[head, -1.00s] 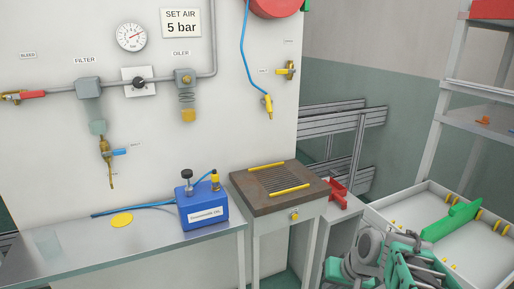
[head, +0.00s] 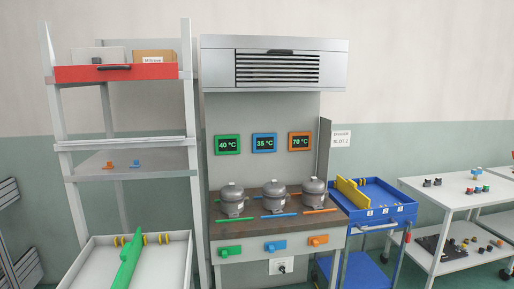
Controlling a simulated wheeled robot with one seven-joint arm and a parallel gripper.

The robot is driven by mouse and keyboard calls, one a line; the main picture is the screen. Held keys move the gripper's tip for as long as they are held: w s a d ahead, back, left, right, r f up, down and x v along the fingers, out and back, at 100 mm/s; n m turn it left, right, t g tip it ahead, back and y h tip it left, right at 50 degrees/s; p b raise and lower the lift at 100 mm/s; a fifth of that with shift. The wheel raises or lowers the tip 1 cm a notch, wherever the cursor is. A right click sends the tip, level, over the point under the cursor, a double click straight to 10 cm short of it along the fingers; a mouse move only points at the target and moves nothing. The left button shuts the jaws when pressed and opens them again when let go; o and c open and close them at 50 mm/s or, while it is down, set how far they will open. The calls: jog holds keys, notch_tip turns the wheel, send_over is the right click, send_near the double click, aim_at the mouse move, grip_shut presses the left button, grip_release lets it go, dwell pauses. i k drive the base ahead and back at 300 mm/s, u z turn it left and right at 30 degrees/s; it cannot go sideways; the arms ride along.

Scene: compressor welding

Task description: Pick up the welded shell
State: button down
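Three grey domed shells stand upright in a row on a brown bench top (head: 256,226) under a vented hood. The left shell (head: 232,200) is behind a green strip, the middle shell (head: 274,197) behind a blue strip and the right shell (head: 315,194) behind an orange strip. I cannot tell which of them is the welded shell, as weld seams are too small to make out. My gripper is not in view.
Displays read 40 °C (head: 227,145), 35 °C (head: 264,143) and 70 °C (head: 299,142). A white tray with a green divider (head: 127,262) stands at left by a shelf rack (head: 120,160). A blue cart (head: 378,205) and white tables (head: 450,190) stand at right.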

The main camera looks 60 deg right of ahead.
aim_at(233, 200)
jog(key=z, duration=1.9)
